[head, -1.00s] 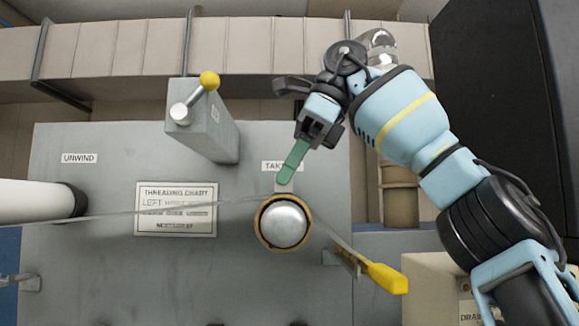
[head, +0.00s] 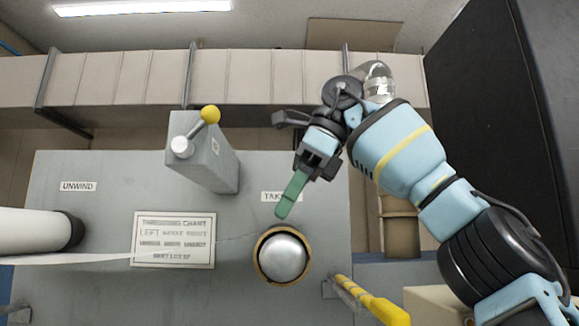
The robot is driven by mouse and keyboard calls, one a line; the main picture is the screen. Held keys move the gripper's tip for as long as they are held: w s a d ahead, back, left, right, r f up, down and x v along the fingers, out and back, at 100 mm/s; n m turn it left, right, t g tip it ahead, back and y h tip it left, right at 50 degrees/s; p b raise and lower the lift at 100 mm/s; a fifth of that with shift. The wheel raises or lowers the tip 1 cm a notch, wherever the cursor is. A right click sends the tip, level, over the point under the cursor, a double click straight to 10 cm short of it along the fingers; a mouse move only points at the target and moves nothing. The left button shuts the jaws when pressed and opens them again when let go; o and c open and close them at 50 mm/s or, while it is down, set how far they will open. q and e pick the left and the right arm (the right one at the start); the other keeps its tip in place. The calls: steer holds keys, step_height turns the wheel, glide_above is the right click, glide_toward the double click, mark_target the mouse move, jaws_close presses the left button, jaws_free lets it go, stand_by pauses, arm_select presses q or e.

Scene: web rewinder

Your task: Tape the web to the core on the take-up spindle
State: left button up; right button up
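The take-up core (head: 257,262) is a brown ring around the round silver end of the spindle (head: 284,258), right of the threading chart. The web (head: 90,258) runs as a thin pale band from the white unwind roll (head: 30,229) across the chart. It turns faint and see-through toward the core, and I cannot tell whether it touches it. My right gripper (head: 307,171) is above the core, shut on a flat green strip-like piece (head: 293,195). The strip's lower tip is just above the core in the picture, apparently apart from it. My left gripper is not in view.
A grey box (head: 205,155) with a yellow-knobbed lever (head: 210,115) stands out from the panel at upper left. A yellow-handled bar (head: 380,308) sticks out at lower right of the core. A large black cabinet (head: 485,130) stands at the right.

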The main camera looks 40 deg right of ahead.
steer(key=shift+r, duration=0.85)
steer(key=shift+a, duration=0.1)
steer(key=shift+w+r, duration=0.1)
steer(key=shift+r, duration=0.1)
steer(key=shift+r, duration=0.6)
steer(key=s+a+r, duration=0.1)
steer(key=s+a, duration=0.9)
steer(key=s, duration=0.2)
steer(key=shift+s+a+r, duration=0.15)
steer(key=shift+a+r, duration=0.05)
